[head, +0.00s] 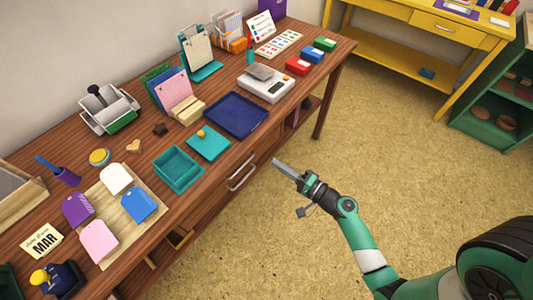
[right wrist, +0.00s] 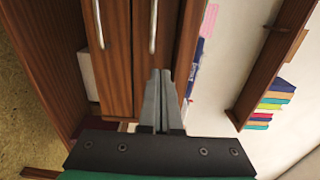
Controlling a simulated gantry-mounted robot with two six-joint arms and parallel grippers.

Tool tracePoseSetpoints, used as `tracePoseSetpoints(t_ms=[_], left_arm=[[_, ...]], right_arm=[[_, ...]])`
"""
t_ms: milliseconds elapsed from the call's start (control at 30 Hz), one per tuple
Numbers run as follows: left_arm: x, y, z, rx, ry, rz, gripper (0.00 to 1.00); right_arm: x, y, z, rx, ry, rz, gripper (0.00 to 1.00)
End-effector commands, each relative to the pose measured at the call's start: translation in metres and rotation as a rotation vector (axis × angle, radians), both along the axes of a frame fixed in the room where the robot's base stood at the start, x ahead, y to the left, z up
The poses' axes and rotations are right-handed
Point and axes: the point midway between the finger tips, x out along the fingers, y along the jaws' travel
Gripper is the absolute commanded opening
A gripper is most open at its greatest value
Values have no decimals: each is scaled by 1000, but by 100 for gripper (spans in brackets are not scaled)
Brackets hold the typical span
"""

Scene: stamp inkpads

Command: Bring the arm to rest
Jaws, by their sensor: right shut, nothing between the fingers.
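My right gripper (head: 283,165) is in front of the wooden desk, off its front edge and over the floor, at the end of my green arm. In the right wrist view its two grey fingers (right wrist: 159,85) are together with nothing between them. It points toward the desk front, where a drawer handle (head: 241,176) shows close by. It touches nothing that I can see. My left gripper is not in view.
The wooden desk (head: 225,165) holds a teal box (head: 178,169), a blue tray (head: 236,115), a white scale (head: 266,87), inkpads (head: 298,66) and paper tags (head: 99,241). A yellow bench (head: 390,62) and green shelf (head: 490,128) stand at the right. The floor (head: 400,170) between is clear.

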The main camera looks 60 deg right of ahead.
Motion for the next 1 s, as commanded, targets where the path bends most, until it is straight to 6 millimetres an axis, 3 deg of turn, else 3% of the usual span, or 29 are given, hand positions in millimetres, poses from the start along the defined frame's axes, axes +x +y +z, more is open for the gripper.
tracePoseSetpoints(t_ms=[100,300,767,867,967,1000], left_arm=[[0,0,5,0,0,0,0],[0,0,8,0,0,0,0],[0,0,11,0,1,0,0],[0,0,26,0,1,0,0],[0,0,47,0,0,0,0],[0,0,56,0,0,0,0]], right_arm=[[-28,3,2,1,1,-5,0],[-50,7,2,0,-1,-2,0],[-50,10,4,-1,-2,10,0],[-36,21,28,-21,-18,64,0],[-4,34,80,-89,-79,160,0],[12,41,108,-127,-116,203,0]])
